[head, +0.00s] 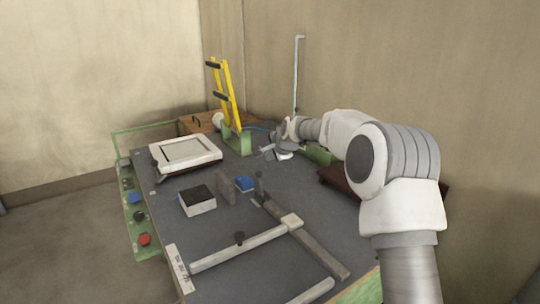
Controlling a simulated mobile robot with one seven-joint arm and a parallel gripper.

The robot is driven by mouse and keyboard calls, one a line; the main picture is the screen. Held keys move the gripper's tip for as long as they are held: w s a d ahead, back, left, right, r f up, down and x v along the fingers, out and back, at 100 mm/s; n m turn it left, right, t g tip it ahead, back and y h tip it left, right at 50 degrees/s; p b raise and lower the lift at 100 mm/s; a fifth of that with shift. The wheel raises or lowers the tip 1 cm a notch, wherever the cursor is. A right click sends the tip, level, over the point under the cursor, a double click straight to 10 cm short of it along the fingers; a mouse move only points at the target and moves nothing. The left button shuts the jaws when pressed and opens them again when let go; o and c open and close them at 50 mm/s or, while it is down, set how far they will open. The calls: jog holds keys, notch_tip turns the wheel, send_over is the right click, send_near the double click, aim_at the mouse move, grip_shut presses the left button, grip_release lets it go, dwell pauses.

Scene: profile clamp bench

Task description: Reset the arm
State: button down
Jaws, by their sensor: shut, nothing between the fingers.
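My arm reaches in from the right side of the head view over the far part of the bench. My gripper (267,151) is at its end, small in the picture, near the green block at the foot of the yellow clamp. It is shut and holds nothing. Fine detail around its fingertips is too small to make out.
A yellow clamp (223,92) and a thin upright rod (296,75) stand behind.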

jog(key=s+d+r+n+g+h, duration=0.1)
jog(key=s+d+r+n, duration=0.2)
jog(key=s, duration=0.5)
jog(key=s+d+r+n+h, duration=0.1)
jog(key=s+d+r+n, duration=0.15)
jog(key=s+r, duration=0.45)
jog(key=s+d+r+n+g+h, duration=0.1)
jog(key=s+d+r+n, duration=0.15)
jog(key=s, duration=0.75)
jog(key=s+d+f+n, duration=0.2)
jog(key=s+d+f, duration=0.1)
jog(key=s, duration=1)
jog(key=s+d+f+n+g+p, duration=0.1)
jog(key=s+d, duration=0.4)
jog(key=s, duration=0.8)
notch_tip(320, 180, down, 2)
jog(key=shift+s+f+n+h, duration=0.1)
jog(key=shift+s+n+h, duration=0.1)
jog(key=shift+n+h, duration=0.35)
